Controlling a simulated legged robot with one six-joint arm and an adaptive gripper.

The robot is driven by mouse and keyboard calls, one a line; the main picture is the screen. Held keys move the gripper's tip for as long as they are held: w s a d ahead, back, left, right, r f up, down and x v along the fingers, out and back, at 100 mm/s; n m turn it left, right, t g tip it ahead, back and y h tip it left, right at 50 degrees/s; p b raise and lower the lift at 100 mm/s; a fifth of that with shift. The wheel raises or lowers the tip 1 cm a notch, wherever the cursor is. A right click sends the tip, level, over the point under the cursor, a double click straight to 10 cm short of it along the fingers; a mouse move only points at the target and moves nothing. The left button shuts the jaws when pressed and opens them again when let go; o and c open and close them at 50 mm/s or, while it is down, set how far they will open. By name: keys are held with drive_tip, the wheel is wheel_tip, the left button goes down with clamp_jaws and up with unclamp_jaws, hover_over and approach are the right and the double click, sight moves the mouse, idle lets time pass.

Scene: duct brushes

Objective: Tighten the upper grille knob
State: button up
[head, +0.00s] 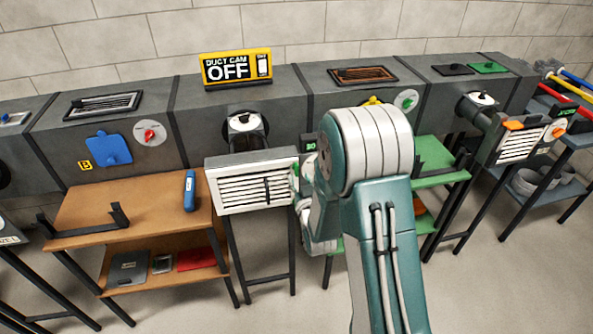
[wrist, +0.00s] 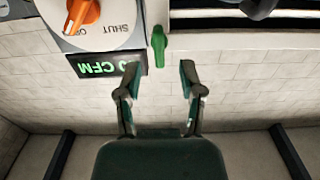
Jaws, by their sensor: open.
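A green knob (wrist: 158,45) stands just beyond my open gripper (wrist: 158,78) in the wrist view, in line with the gap between the two fingertips. The fingers appear empty, and I see no contact with the knob. I cannot tell whether this is the upper or lower knob. In the head view, the white-framed grille (head: 224,206) hangs at the end of a duct branch. Small green parts show at its right edge; my arm hides much of that area and most of my gripper. Part of a slatted grille (wrist: 250,33) shows at the wrist view's top right.
An orange dial knob (wrist: 83,10) and a green CFM display (wrist: 100,68) sit close to the left finger in the wrist view. A wooden bench (head: 150,205) with a blue tool (head: 189,190) stands left of the grille. The duct (head: 215,110) runs behind.

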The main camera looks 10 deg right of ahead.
sight(297, 171)
drive_tip(key=w, duration=0.3)
drive_tip(key=shift+w+d, duration=0.15)
drive_tip(key=shift+w, duration=0.25)
drive_tip(key=shift+a, duration=0.35)
drive_tip(key=shift+d, duration=0.2)
clamp_jaws()
